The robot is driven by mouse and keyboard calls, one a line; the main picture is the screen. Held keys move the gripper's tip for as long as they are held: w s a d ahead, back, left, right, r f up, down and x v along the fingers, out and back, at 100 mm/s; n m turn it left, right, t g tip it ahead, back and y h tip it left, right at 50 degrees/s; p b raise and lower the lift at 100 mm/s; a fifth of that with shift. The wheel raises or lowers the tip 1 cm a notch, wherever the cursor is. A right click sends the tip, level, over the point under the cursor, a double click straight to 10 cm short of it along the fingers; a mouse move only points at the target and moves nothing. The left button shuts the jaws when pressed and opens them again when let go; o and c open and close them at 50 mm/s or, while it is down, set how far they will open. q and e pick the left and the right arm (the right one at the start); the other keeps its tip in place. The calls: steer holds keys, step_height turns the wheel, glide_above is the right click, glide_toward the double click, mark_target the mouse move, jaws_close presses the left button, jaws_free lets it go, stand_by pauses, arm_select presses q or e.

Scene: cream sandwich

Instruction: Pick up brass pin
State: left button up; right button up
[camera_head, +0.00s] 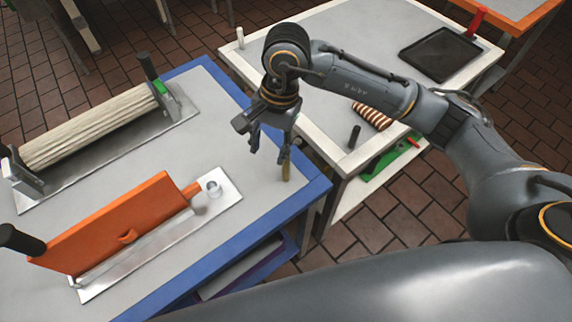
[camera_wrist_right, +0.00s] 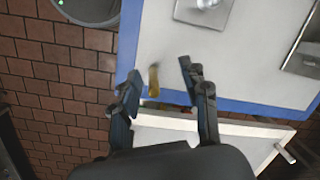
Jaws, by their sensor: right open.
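The brass pin (camera_head: 287,172) is a small, thin yellow-brown piece standing near the right corner of the blue-edged table (camera_head: 311,192). It also shows in the right wrist view (camera_wrist_right: 153,82), near the table's blue edge and between the open fingers. My right gripper (camera_head: 269,152) is open, pointing down above the table corner. One finger appears beside or in front of the pin's upper part. I cannot tell whether they touch. In the right wrist view the gripper (camera_wrist_right: 160,74) has nothing clamped between its fingers. My left gripper is not in view.
An orange plate (camera_head: 115,222) stands on a metal base at the front left. A ribbed cream roller (camera_head: 90,128) lies behind it. A white-edged table (camera_head: 335,170) adjoins on the right, with a striped roll (camera_head: 371,115), a black cylinder (camera_head: 354,136) and a dark tray (camera_head: 440,54).

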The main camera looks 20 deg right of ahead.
mark_target(286, 167)
steer(key=d+h, duration=0.1)
steer(key=d, duration=0.1)
steer(key=w+d+h, duration=0.1)
steer(key=d, duration=0.1)
steer(key=shift+w+r, duration=0.1)
steer(key=shift+w, duration=0.1)
step_height(286, 167, down, 7)
steer(key=shift+d+f+p, duration=0.1)
steer(key=shift+d+p, duration=0.05)
steer(key=shift+p, duration=0.65)
steer(key=f, duration=0.1)
steer(key=f+p, duration=0.1)
steer(key=f, duration=0.1)
steer(key=f+p, duration=0.1)
steer(key=f, duration=0.1)
steer(key=shift+w+f, duration=0.15)
steer(key=shift+w, duration=0.1)
steer(key=shift+f, duration=0.5)
jaws_close()
